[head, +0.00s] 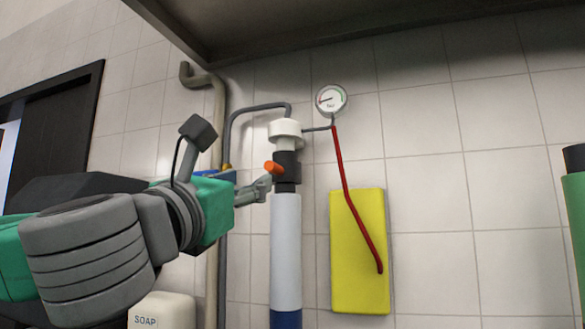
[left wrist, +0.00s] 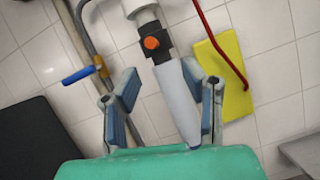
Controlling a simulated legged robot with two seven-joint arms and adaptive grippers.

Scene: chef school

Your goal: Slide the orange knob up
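The orange knob (head: 273,167) sticks out from a black collar (head: 287,170) on an upright white-and-blue cylinder (head: 286,250) at the wall. In the left wrist view the knob (left wrist: 151,43) shows as a round orange end on the black collar, above the white tube (left wrist: 176,95). My left gripper (head: 262,187) is just left of the collar, slightly below the knob, in the head view. In the left wrist view my left gripper (left wrist: 166,85) is open, its fingers wide apart with the white tube between them. The knob lies beyond the fingertips. My right gripper is not in view.
A gauge (head: 331,98), a red lever (head: 352,195) and a yellow panel (head: 359,250) are right of the cylinder. Grey pipes and a blue valve handle (left wrist: 82,75) are left of it. A soap dispenser (head: 162,311) is low left. A dark hood (head: 350,20) overhangs.

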